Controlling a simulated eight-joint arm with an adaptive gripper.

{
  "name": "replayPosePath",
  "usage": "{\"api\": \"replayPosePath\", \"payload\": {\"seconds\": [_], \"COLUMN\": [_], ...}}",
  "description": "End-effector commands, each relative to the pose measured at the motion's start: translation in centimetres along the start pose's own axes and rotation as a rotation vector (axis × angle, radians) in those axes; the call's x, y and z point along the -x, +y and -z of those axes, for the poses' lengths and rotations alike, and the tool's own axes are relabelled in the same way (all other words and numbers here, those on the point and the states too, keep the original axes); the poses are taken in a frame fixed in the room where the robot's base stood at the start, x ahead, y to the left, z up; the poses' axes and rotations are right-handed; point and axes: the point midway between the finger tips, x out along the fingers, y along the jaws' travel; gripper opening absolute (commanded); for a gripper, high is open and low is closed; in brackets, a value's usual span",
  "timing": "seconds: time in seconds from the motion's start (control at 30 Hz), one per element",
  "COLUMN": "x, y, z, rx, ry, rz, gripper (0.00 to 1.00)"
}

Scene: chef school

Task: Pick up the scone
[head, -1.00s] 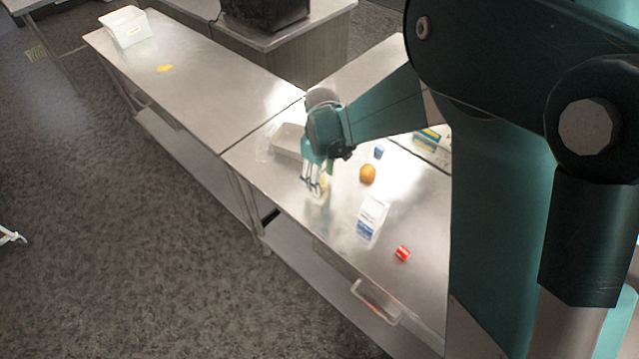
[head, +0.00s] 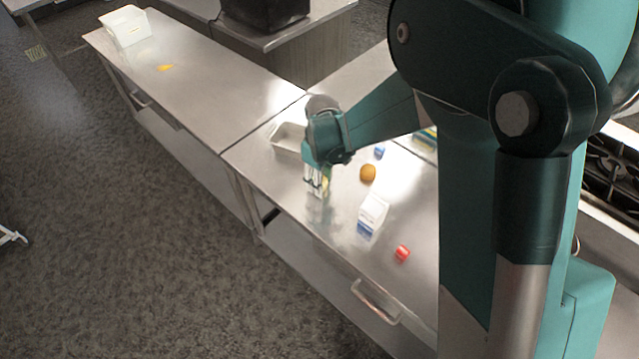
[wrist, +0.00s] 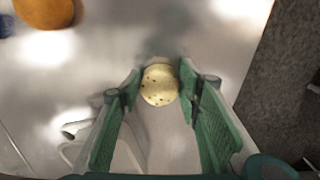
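The scone (wrist: 159,85) is a small, round, pale yellow piece with dark specks. In the wrist view it sits between my gripper's (wrist: 161,80) two green fingertips. Both fingertips appear to press against its sides. In the head view my gripper (head: 317,190) points down over the steel table, and the scone (head: 326,185) shows only as a pale patch partly hidden by the fingers. It is at or close to the table top; I cannot tell whether it touches it.
On the steel table (head: 300,225) are an orange (head: 368,173), a white and blue carton (head: 372,213), a red can-like item (head: 402,253), a small blue item (head: 379,152) and a pale container (head: 288,140). The table's front edge is close to my gripper.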

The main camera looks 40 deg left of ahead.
Motion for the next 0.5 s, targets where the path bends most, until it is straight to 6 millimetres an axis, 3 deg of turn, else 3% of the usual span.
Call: {"api": "replayPosePath", "payload": {"seconds": [0.1, 0.5], "x": [0.0, 0.24], "y": [0.0, -0.01], "z": [0.0, -0.01], "rx": [0.0, 0.0], "ry": [0.0, 0.0], "rz": [0.0, 0.0], "gripper": [0.2, 0.2]}}
